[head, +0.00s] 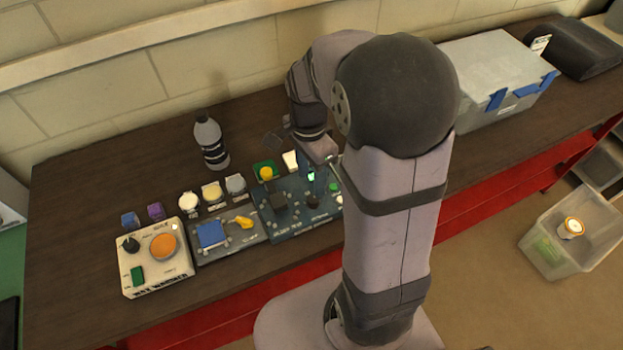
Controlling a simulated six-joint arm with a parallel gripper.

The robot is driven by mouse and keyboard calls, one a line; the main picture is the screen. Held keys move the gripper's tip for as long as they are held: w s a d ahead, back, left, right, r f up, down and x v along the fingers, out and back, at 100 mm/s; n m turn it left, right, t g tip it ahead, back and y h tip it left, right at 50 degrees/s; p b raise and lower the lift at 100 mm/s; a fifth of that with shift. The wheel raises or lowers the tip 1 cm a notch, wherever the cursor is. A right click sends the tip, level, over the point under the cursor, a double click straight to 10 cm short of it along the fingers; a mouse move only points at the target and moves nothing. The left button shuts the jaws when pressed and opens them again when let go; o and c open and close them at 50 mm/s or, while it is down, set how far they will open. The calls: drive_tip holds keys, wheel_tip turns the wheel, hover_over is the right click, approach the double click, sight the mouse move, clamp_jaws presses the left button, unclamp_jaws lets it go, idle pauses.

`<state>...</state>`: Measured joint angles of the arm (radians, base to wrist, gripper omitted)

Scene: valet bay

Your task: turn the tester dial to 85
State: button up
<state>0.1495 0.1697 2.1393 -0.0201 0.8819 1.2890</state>
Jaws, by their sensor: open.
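A dark panel (290,232) with small lettering lies on the bench at the middle, partly hidden behind my arm. A round black knob (312,201) stands near its front right. A black block (281,201), a green lit part (311,176) and a green button (334,187) are also on it. I cannot read any dial numbers or a setting. My gripper (328,162) is above the panel's back right part, behind the knob and apart from it. It is open, and its fingertips are largely hidden by the arm.
A cream box (154,283) with a black knob, orange disc and green switch sits at left. A small panel (226,254) with a blue block lies between. A bottle (210,143) stands behind. A grey lidded case (487,65) is at right. Bare bench shows at far left.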

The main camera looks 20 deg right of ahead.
sight(313, 199)
drive_tip(key=shift+m+g, duration=0.3)
drive_tip(key=shift+m, duration=0.4)
drive_tip(key=d+f+b, duration=0.1)
drive_tip(key=d+f, duration=0.1)
drive_tip(key=s+d+f+b, duration=0.1)
drive_tip(key=d+f, duration=0.1)
drive_tip(key=shift+s+f, duration=0.15)
drive_tip(key=shift+f, duration=0.1)
drive_tip(key=shift+m+y, duration=0.5)
drive_tip(key=shift+m, duration=0.1)
drive_tip(key=w+d, duration=0.1)
drive_tip(key=w+d+f+b, duration=0.1)
drive_tip(key=w+d, duration=0.1)
drive_tip(key=shift+f, duration=0.15)
drive_tip(key=w+r+n, duration=0.1)
drive_tip(key=w+a+r+n+y, duration=0.1)
drive_tip(key=r, duration=0.1)
drive_tip(key=shift+a+n, duration=0.15)
drive_tip(key=shift+n, duration=0.25)
drive_tip(key=shift+s+a+f+n+g+y+p, duration=0.45)
drive_tip(key=shift+s+a+f+n, duration=0.65)
drive_tip(key=shift+n, duration=0.3)
drive_tip(key=shift+s+a+f+n+g+y+p, duration=0.4)
drive_tip(key=shift+s+a+f+n, duration=0.45)
drive_tip(key=shift+a+f+n, duration=0.4)
drive_tip(key=shift+r, duration=0.15)
drive_tip(key=shift+c, duration=0.4)
